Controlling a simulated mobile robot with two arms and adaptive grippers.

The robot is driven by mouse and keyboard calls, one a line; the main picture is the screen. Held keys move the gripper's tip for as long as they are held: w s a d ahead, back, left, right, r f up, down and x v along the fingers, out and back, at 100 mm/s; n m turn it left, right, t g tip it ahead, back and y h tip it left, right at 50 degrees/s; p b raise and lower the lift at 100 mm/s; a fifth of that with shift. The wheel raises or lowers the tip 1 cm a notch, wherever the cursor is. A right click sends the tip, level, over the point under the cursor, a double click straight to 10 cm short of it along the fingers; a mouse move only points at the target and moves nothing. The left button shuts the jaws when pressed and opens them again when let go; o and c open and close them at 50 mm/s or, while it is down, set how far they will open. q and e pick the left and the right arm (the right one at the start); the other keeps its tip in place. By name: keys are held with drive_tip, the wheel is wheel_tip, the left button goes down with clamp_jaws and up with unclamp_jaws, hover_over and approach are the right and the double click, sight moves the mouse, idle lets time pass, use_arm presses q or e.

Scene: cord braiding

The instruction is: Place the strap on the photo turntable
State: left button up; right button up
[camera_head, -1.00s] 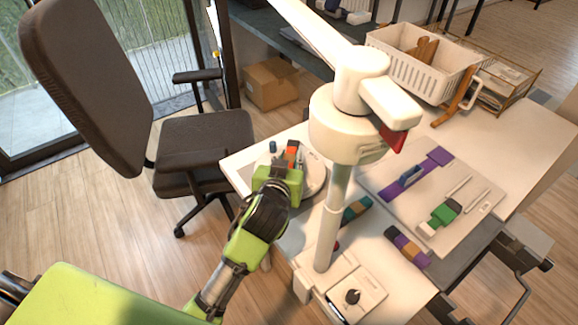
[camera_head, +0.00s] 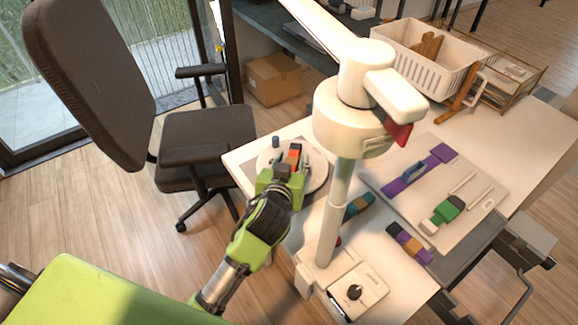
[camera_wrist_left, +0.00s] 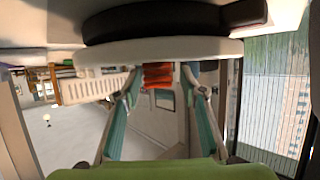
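An orange strap (camera_head: 293,153) with a dark part sits on the round white photo turntable (camera_head: 318,178) at the front left corner of the table. My left gripper (camera_head: 290,164) is over the turntable, its two fingers on either side of the strap. In the left wrist view the folded orange strap (camera_wrist_left: 158,76) shows between the teal fingertips, with a gap on each side, so the gripper looks open. The turntable's pale edge (camera_wrist_left: 100,55) spans the top of that view. My right gripper is not in view.
A white post with a heavy head (camera_head: 352,125) stands right of the turntable. A small blue cylinder (camera_head: 276,141) is at the turntable's back. Multicolored straps (camera_head: 408,243) lie in front. A white basket (camera_head: 425,55) stands behind.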

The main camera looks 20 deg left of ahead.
use_arm(q)
drive_tip(key=v, duration=1.2)
idle(1.5)
idle(0.4)
